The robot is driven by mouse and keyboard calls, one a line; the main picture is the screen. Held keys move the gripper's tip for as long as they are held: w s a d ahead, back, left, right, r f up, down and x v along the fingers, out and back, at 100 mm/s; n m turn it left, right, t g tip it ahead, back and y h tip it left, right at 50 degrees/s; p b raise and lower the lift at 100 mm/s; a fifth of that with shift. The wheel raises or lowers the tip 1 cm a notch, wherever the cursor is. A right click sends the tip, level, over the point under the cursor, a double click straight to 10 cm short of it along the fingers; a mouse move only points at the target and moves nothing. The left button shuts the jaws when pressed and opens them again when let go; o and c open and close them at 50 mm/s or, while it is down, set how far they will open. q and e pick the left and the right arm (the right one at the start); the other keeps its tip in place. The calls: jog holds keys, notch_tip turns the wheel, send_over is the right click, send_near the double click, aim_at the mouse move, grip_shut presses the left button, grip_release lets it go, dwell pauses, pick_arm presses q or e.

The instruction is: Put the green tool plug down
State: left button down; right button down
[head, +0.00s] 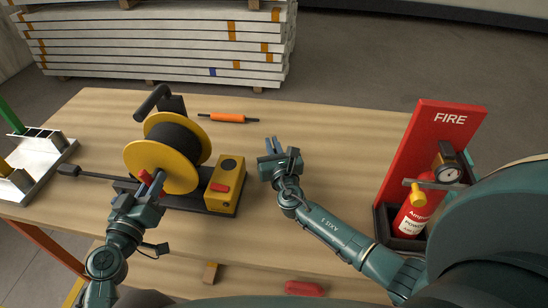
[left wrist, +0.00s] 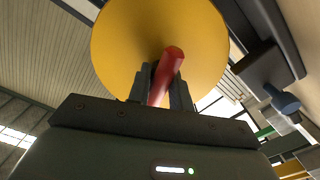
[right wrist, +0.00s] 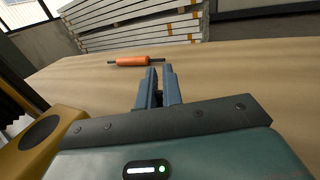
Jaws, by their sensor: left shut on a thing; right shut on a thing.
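I cannot make out a green tool plug in any view. My right gripper (head: 271,146) is over the middle of the table, right of the yellow box. In the right wrist view its fingers (right wrist: 160,78) are close together on a small dark thing (right wrist: 158,98), mostly hidden, its colour unclear. My left gripper (head: 150,181) is at the front of the yellow cable reel (head: 160,145). In the left wrist view its fingers are shut on a red handle (left wrist: 166,72) in front of the reel's yellow disc (left wrist: 130,35).
The yellow box (head: 226,180) with a red switch stands beside the reel. An orange-handled tool (head: 228,117) lies behind, on the wooden table (head: 330,130). A red fire board (head: 428,150) with an extinguisher (head: 413,220) stands right. A white rack (head: 35,155) stands left. The middle-right table is clear.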

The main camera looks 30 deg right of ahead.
pick_arm(q)
jog(key=shift+f, duration=0.2)
pick_arm(e)
notch_tip(320, 180, up, 9)
jog(key=d+r+v, duration=0.1)
jog(key=r+v, duration=0.1)
jog(key=v, duration=1.4)
jog(key=shift+s+f, duration=0.2)
jog(key=shift+f, duration=4.65)
jog(key=shift+f, duration=0.1)
jog(key=shift+f, duration=0.4)
jog(key=shift+f, duration=0.1)
